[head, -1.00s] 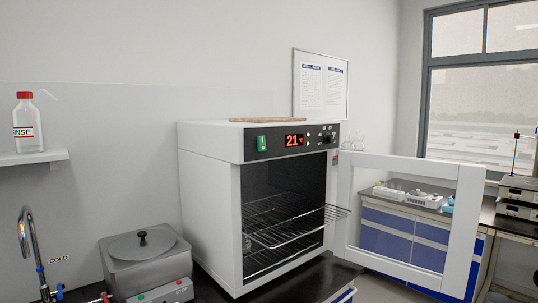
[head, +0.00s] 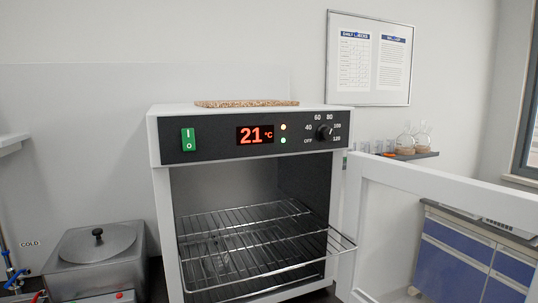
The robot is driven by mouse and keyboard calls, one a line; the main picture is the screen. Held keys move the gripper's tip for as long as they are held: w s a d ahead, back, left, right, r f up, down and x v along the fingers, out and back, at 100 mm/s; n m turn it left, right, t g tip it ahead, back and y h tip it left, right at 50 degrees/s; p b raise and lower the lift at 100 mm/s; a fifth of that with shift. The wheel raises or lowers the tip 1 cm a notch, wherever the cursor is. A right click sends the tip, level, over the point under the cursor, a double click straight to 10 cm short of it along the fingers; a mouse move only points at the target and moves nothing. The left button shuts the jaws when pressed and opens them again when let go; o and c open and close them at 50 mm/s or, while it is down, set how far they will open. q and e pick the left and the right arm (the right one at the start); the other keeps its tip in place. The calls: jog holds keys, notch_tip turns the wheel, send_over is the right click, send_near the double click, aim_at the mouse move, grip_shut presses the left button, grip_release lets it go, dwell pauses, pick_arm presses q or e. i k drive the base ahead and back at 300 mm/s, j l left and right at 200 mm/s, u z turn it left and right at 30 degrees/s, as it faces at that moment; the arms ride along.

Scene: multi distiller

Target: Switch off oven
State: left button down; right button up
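The white oven (head: 158,200) stands on a dark bench in the middle of the head view. Its door (head: 357,225) is swung open to the right. The display (head: 255,135) reads 21 °C in lit red digits, with an orange and a green light beside it. A green rocker switch (head: 188,139) marked I and O is at the panel's left. A black dial (head: 325,132) marked OFF to 120 is at the right. A wire rack (head: 250,235) sticks out of the front of the chamber. Neither of my grippers is in view.
A metal bath with a lid (head: 97,255) stands left of the oven, near a tap at the left edge. A cork-like board (head: 247,103) lies on top of the oven. A shelf with flasks (head: 412,155) is behind the door. The open door blocks the right side.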

aim_at(187, 139)
jog(key=l, duration=0.65)
jog(key=k+l+u, duration=0.1)
jog(key=l, duration=0.5)
jog(key=k+l, duration=0.1)
jog(key=l, duration=0.55)
